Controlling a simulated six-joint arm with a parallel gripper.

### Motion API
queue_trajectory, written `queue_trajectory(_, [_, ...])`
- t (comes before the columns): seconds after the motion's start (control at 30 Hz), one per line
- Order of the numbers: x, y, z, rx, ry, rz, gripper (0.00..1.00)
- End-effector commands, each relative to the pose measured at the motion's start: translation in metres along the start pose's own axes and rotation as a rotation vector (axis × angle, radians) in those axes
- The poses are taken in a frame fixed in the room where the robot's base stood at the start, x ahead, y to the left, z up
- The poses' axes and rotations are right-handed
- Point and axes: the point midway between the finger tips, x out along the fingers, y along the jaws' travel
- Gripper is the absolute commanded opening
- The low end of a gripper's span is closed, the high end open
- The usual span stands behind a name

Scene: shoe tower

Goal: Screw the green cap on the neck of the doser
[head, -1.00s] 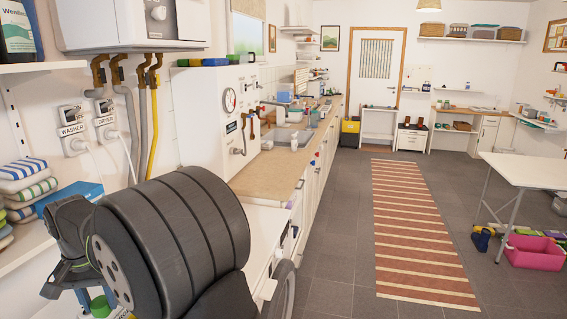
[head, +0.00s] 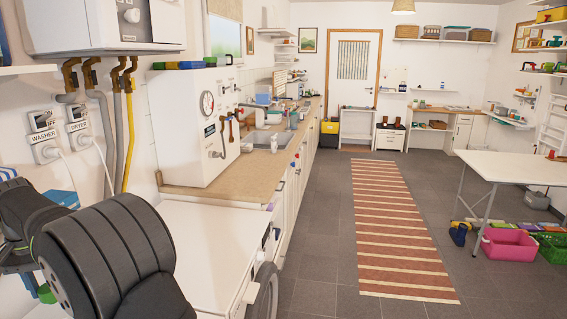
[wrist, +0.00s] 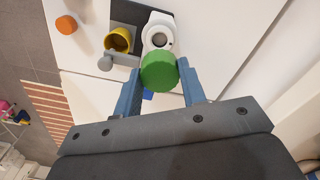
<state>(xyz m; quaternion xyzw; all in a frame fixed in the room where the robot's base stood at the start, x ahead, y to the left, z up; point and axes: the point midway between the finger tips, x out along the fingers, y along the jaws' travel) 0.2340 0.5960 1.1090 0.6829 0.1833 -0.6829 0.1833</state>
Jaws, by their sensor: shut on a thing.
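My gripper (wrist: 160,68) has its two blue fingers on either side of the green cap (wrist: 159,73) and is shut on it. The white doser (wrist: 158,20) is just beyond the cap in the wrist view, with its round neck opening showing. The cap overlaps the near edge of the doser in that view; I cannot tell whether they touch. In the head view a bit of green, likely the cap (head: 46,293), shows at the lower left beside my dark arm. The doser is not visible there.
A yellow cup (wrist: 118,40) stands on a dark grey tray (wrist: 128,12) left of the doser, with a grey round piece (wrist: 105,63) beside it. An orange cap (wrist: 66,25) lies farther left on the white top. The washer top (head: 215,235) right of my arm looks clear.

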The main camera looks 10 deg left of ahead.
Motion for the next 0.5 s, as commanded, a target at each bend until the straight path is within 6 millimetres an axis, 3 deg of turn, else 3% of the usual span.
queue_trajectory(0.27, [0.007,0.0,0.0,-0.002,0.0,0.001,0.1])
queue_trajectory(0.5, [0.029,0.0,0.0,-0.007,0.0,0.001,0.1])
